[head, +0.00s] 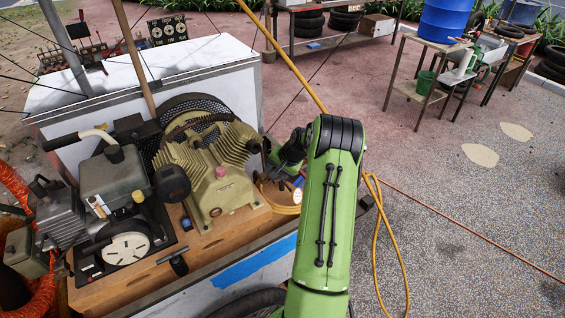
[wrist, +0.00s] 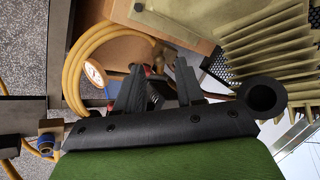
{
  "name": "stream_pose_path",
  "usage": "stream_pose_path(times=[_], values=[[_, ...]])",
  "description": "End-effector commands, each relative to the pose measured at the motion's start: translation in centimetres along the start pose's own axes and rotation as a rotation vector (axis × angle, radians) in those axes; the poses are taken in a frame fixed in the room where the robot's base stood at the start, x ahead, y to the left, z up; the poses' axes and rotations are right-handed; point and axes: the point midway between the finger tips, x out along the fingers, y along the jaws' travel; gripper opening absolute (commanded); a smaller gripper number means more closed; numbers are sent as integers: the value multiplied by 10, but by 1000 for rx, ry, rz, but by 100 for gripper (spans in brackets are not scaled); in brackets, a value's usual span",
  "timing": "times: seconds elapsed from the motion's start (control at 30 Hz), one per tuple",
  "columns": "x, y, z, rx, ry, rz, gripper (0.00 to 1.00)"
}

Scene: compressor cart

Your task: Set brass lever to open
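My gripper (wrist: 158,78) is open in the wrist view, with its two black fingers apart. Between and just beyond them are a dark grey fitting and a small red part (wrist: 149,71). A brass-coloured piece (wrist: 159,50) shows above the fingertips, beside the coiled yellow hose; I cannot tell for sure whether it is the lever. Its position cannot be read. In the head view my gripper (head: 276,160) is at the right end of the compressor (head: 213,165), partly hidden by my green arm. No lever can be made out there.
The yellow hose (wrist: 72,72) coils around a round gauge (wrist: 95,73), left of the fingers. A blue-capped fitting (wrist: 46,141) is at lower left. The compressor's ribbed cylinder (wrist: 262,40) is close on the right. An engine (head: 115,178) shares the wooden cart deck (head: 150,280).

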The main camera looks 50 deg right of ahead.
Motion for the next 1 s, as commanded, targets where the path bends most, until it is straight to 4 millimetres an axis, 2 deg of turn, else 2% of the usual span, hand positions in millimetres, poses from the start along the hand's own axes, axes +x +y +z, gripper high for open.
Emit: stream_pose_path(times=[0.03,0.2,0.3,0.4,0.53,1.0], values=[[-16,0,-1,1,4,1,38],[-64,0,-1,0,4,1,38],[-87,0,-1,0,4,1,38],[-101,0,0,0,2,0,38],[-107,0,0,1,0,1,38],[-107,0,0,0,0,0,38]])
